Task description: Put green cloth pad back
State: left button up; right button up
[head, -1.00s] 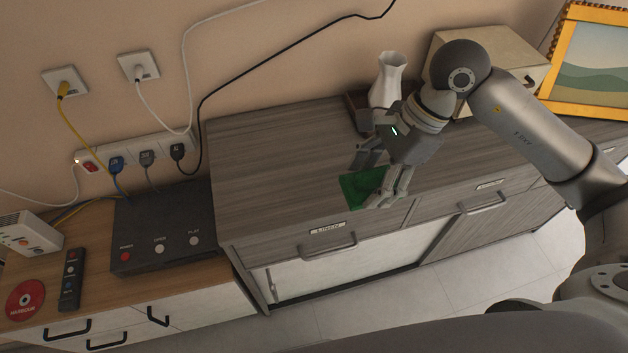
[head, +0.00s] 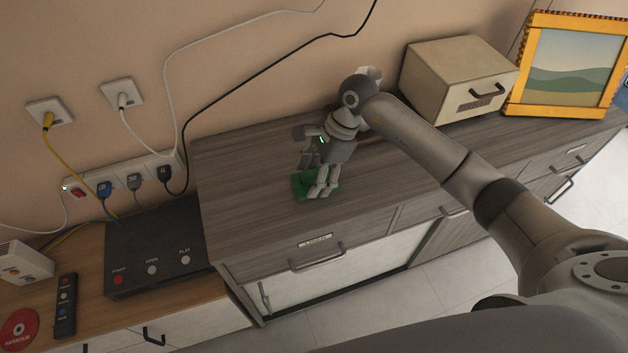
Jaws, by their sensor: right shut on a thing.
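The green cloth pad (head: 301,188) is at the fingers of my right gripper (head: 318,178), over the grey wood-grain dresser top (head: 240,160). My right gripper is shut on the pad, and its fingers hide part of it. I cannot tell whether the pad touches the surface. A drawer labelled LINEN (head: 316,240) is shut in the dresser front below. My left gripper is not in view.
A beige box (head: 450,78) and a yellow-framed picture (head: 568,62) stand at the right on the dresser. A white vase is mostly hidden behind my right arm. A black device (head: 150,262) sits on the lower cabinet at left. The dresser's left top is clear.

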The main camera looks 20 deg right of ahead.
notch_tip(320, 180, down, 2)
jog(key=shift+a+f+p, duration=0.1)
jog(key=shift+f+p, duration=0.1)
jog(key=shift+p, duration=0.35)
jog(key=shift+f, duration=0.35)
jog(key=shift+f, duration=0.2)
jog(key=o, duration=1)
